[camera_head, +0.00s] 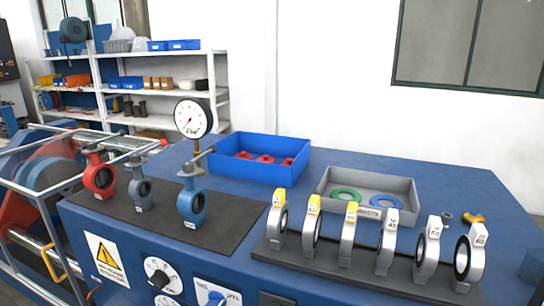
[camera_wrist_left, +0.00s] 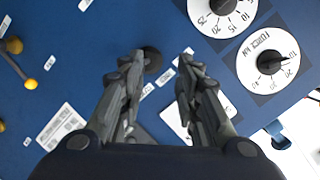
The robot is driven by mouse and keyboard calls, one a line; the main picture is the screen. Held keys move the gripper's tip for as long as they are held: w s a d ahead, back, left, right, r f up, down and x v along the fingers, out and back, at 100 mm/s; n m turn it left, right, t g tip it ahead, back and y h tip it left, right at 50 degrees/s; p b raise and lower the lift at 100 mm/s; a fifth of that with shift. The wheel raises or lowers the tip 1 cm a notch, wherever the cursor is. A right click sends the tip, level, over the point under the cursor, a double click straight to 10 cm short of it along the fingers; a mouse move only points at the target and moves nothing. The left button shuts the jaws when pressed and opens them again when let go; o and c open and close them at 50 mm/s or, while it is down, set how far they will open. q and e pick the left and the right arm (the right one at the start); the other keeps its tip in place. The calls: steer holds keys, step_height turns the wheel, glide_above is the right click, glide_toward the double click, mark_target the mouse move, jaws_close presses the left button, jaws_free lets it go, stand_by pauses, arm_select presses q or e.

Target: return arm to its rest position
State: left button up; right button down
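My left gripper (camera_wrist_left: 160,72) shows in the left wrist view with its two dark fingers apart and nothing between them. It is above a blue panel (camera_wrist_left: 70,60) with dials and labels; a round black knob (camera_wrist_left: 152,60) lies beyond the gap between the fingertips. Neither arm shows in the head view, and my right gripper is in no view. In the head view, a red valve (camera_head: 98,178), a grey valve (camera_head: 140,190) and a blue valve (camera_head: 191,203) stand upright on a dark mat (camera_head: 235,215).
Several silver valve discs (camera_head: 347,235) stand on a dark rack (camera_head: 330,262) at the front right. Behind are a blue bin (camera_head: 250,172), a grey tray (camera_head: 412,198) with rings and a pressure gauge (camera_head: 192,118). White dials (camera_wrist_left: 268,62) are on the panel. Yellow-knobbed rods (camera_wrist_left: 30,84) are at its left.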

arm_select(q)
steer(key=s+a+f+n+g+y, duration=0.1)
steer(key=s+f+n+g, duration=0.1)
steer(key=s+f, duration=0.45)
steer(key=s+f+n+g+y, duration=0.1)
steer(key=s+f+n+g, duration=0.15)
steer(key=f, duration=0.65)
steer(key=s+a+f+n+g, duration=0.1)
steer(key=s+f+g, duration=0.1)
steer(key=s+f, duration=0.45)
steer(key=s+d+f+n+g, duration=0.1)
steer(key=s+f+n+g, duration=0.1)
steer(key=s+f, duration=0.5)
steer(key=s+d+f+n+g+y+b, duration=0.1)
steer(key=s+f+g, duration=0.4)
steer(key=s, duration=1)
step_height(320, 180, down, 3)
steer(key=shift+d+r+n, duration=0.2)
steer(key=shift+d+n, duration=0.3)
steer(key=shift+n, duration=0.15)
